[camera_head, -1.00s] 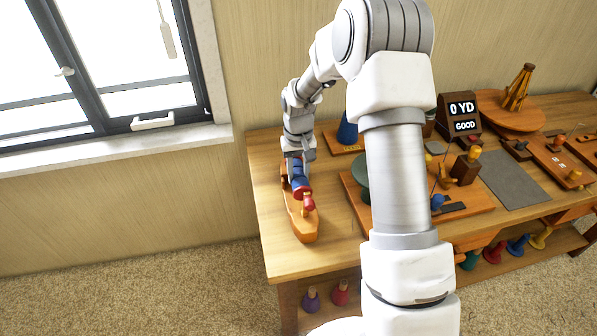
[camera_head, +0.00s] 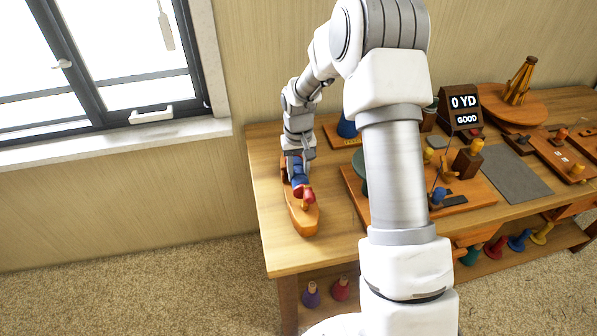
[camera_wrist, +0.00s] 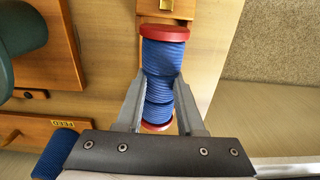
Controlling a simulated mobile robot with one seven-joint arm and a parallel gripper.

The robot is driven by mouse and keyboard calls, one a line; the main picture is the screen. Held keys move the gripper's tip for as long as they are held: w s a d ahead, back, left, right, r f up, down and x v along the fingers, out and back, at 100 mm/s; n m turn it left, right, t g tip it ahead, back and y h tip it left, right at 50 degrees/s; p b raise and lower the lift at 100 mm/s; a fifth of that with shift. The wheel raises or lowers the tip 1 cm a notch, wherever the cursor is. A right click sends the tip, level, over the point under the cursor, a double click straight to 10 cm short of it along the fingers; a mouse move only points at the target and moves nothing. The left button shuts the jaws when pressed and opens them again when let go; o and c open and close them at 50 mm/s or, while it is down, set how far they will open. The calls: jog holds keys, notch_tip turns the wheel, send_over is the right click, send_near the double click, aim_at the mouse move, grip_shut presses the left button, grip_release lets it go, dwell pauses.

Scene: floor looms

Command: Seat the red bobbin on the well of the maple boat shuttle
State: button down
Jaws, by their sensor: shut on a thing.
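The red bobbin (camera_wrist: 163,33) has red end flanges and a winding of blue thread. My gripper (camera_wrist: 160,88) is shut on it around the blue middle; it also shows in the head view (camera_head: 298,175). The maple boat shuttle (camera_head: 304,218) lies lengthwise along the table's left side. The bobbin (camera_head: 308,195) is over the shuttle, roughly in line with it. In the wrist view the shuttle (camera_wrist: 180,8) shows past the far flange. The bobbin and my gripper hide the well, so I cannot tell whether the bobbin touches it.
A board marked FEED (camera_wrist: 30,130) and a green round piece (camera_wrist: 22,35) are left of the bobbin in the wrist view. A sign reading 0 YD GOOD (camera_head: 461,110) stands farther back. Several bobbins (camera_head: 495,248) are on the lower shelf. The table's left edge is close to the shuttle.

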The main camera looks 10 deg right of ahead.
jog(key=shift+f+b, duration=1.1)
jog(key=shift+f, duration=0.5)
jog(key=shift+f, duration=0.15)
jog(key=shift+f+b, duration=0.7)
jog(key=shift+f, duration=0.2)
jog(key=shift+c, duration=2.2)
grip_release()
jog(key=shift+r, duration=0.15)
